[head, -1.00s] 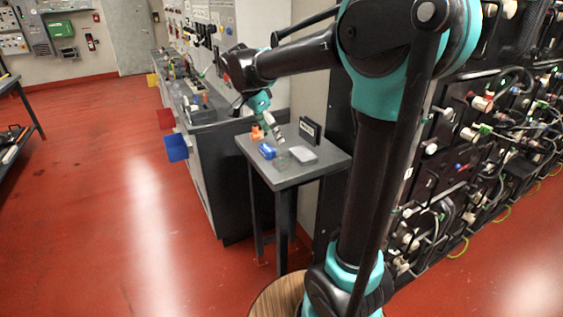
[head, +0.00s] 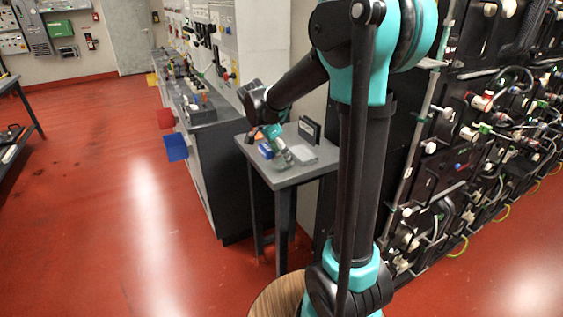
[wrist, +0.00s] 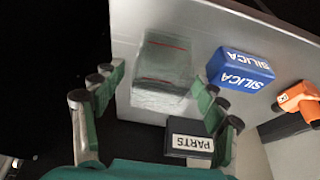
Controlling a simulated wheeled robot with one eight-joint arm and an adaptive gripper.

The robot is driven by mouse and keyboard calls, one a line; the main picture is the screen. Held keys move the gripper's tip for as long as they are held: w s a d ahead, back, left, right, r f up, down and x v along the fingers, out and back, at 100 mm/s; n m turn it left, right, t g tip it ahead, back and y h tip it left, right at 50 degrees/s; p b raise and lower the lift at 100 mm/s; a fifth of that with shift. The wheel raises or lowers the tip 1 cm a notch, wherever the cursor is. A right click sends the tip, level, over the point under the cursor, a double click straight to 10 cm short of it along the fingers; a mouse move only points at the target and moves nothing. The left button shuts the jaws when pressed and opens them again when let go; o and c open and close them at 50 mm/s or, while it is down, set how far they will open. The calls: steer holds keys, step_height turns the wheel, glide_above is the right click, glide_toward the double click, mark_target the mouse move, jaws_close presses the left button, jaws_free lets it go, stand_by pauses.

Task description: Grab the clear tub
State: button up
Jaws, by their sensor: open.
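The clear tub (wrist: 165,65) sits on a small grey table. It is see-through, with a pale near part and a thin red line near its far edge. My gripper (wrist: 152,112) is open, its fingers spread wide in the wrist view. The tub lies just beyond the fingertips, roughly in line with the gap, and I see nothing held. In the head view my gripper (head: 282,153) is low over the table, and its fingers partly cover the things there. I cannot tell from this view how far it is above the tub.
A blue SILICA box (wrist: 240,70) sits close right of the tub. An orange tool (wrist: 298,98) lies farther right. A black PARTS box (wrist: 190,140) is near my right finger. The table (head: 285,182) is small, with the tub near its edge. A dark panel rack (head: 470,140) stands at right.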

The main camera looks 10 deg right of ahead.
steer(key=shift+c, duration=0.6)
steer(key=c, duration=1.1)
steer(key=shift+r, duration=0.1)
